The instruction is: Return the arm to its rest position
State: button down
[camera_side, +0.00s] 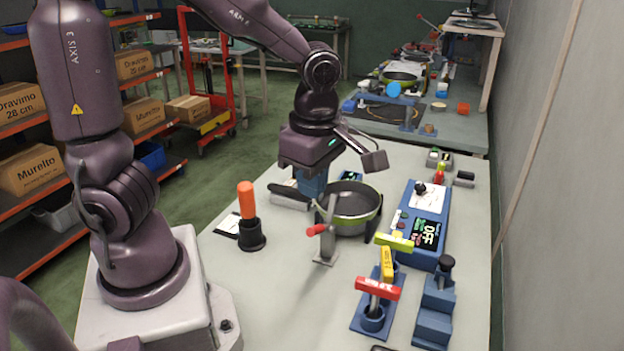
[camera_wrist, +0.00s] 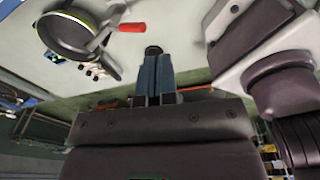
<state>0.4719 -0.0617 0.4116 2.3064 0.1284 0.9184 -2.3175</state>
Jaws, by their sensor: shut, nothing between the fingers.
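My gripper (camera_side: 312,190) hangs from my arm above the left part of the work table (camera_side: 285,318). Its blue fingers are together with nothing between them. In the wrist view the closed fingers (camera_wrist: 153,75) point up the picture. A dark pan with a green rim (camera_side: 356,200) sits on the table, right of my gripper in the side view. In the wrist view the pan (camera_wrist: 66,36) is at the upper left, apart from the fingers.
A red-tipped clamp (camera_side: 326,236) stands at the pan's near side. An orange handle (camera_side: 247,200) stands upright in a black holder. A blue control box reading OFF (camera_side: 427,230) and colored T-handles (camera_side: 378,288) are to the right. The table's front left is clear.

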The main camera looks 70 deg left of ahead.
dwell(0.3)
jog(key=s+r+m+t, duration=0.3)
jog(key=r+m, duration=0.2)
jog(key=m, duration=0.7)
jog(key=s+r+m+t+h, duration=0.1)
jog(key=s+r+m+t, duration=0.1)
jog(key=m, duration=1.1)
notch_tip(320, 180, up, 3)
jog(key=shift+s+f+t, duration=0.1)
jog(key=shift+s+t, duration=0.3)
jog(key=shift+s, duration=0.2)
jog(key=shift+d, duration=0.1)
